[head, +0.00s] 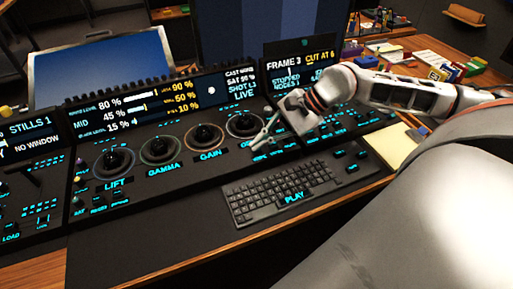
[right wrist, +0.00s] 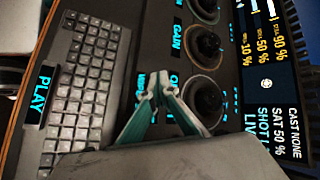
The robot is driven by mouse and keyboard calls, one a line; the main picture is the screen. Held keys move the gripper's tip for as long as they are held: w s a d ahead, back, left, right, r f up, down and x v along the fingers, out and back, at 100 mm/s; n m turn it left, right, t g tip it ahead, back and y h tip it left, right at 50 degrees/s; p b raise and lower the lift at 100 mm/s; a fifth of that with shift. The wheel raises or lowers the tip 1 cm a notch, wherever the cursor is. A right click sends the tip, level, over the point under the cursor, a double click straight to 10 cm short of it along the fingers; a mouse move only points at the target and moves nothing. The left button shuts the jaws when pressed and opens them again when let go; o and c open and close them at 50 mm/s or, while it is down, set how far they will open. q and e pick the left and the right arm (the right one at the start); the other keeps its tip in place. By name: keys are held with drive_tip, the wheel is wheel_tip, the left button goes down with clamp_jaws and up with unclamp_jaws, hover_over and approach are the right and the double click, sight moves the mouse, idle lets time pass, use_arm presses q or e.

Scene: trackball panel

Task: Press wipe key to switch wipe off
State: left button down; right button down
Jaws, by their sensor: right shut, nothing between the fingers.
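The grading panel (head: 130,215) carries lit cyan labels and keys. My right gripper (head: 256,146) is shut and empty, its fingertips low over the panel between the OFFSET trackball (head: 243,126) and the keyboard. In the right wrist view the shut fingertips (right wrist: 155,84) are over small cyan labels (right wrist: 143,88), partly covering them. I cannot read which label marks the wipe key, nor tell whether the tips touch a key. The left display (head: 35,133) reads STILLS 1 and NO WINDOW. My left gripper is not in view.
The LIFT (head: 113,163), GAMMA (head: 161,149) and GAIN (head: 205,137) trackballs stand left of the gripper. A keyboard (head: 278,190) with a PLAY label lies in front. A second display (head: 286,68) reads FRAME 3. A notepad (head: 393,146) and bright boxes (head: 440,67) are at right.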

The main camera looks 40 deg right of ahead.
sight(260, 149)
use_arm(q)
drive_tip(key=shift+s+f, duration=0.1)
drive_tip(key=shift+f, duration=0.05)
use_arm(e)
drive_tip(key=shift+f, duration=0.25)
drive_tip(key=shift+r, duration=0.1)
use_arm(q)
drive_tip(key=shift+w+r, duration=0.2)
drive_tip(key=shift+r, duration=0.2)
use_arm(e)
drive_tip(key=shift+r, duration=0.9)
drive_tip(key=shift+r+p, duration=0.4)
drive_tip(key=shift+r, duration=0.9)
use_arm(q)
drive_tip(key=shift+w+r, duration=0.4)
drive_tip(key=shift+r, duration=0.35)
use_arm(e)
drive_tip(key=shift+r, duration=1.2)
